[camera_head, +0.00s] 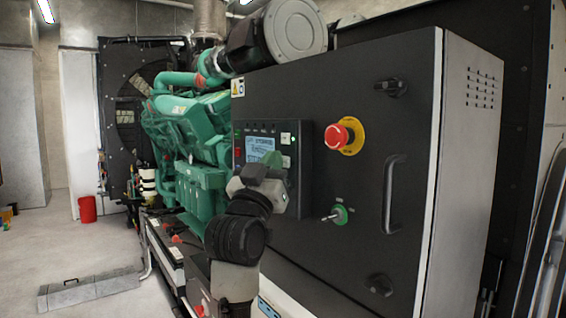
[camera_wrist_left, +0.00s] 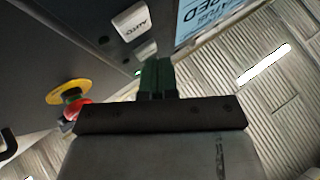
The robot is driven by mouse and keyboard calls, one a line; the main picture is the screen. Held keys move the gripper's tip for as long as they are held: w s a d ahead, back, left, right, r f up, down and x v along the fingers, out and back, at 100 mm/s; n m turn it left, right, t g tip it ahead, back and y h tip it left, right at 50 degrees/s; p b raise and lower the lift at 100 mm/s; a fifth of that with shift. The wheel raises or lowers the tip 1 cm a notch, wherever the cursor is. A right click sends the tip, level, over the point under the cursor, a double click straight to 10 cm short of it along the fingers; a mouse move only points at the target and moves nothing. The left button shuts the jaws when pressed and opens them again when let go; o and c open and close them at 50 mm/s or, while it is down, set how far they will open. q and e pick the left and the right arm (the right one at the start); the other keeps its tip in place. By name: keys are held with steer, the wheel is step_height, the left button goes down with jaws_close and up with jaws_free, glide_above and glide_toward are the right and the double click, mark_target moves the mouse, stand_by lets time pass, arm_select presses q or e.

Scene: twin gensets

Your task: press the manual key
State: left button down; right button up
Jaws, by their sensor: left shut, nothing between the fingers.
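The genset control panel (camera_head: 304,130) is a dark module with a lit display (camera_head: 260,149) on the front of the black cabinet. A pale key (camera_head: 285,138) sits at its upper right. In the left wrist view a pale key marked AUTO (camera_wrist_left: 131,21) shows beside the display (camera_wrist_left: 200,14). A second pale key (camera_wrist_left: 145,49) lies close to the fingertips, partly hidden, its label unreadable. I cannot tell which key is the manual one. My left gripper (camera_head: 272,160) is shut and empty, its green fingers (camera_wrist_left: 157,72) in front of the panel's lower right. Contact cannot be told.
A red emergency stop (camera_head: 339,136) on a yellow ring sits right of the panel. The green engine (camera_head: 200,140) stands to the left. Open floor lies at far left.

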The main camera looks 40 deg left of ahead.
arm_select(q)
steer(key=shift+w, duration=0.15)
stand_by(0.3)
steer(key=shift+s+a, duration=0.2)
steer(key=shift+s, duration=0.7)
steer(key=shift+s+a, duration=0.3)
steer(key=shift+s, duration=0.65)
steer(key=shift+s+a, duration=0.25)
steer(key=shift+s, duration=0.7)
steer(key=shift+s+a, duration=0.3)
steer(key=shift+s, duration=0.65)
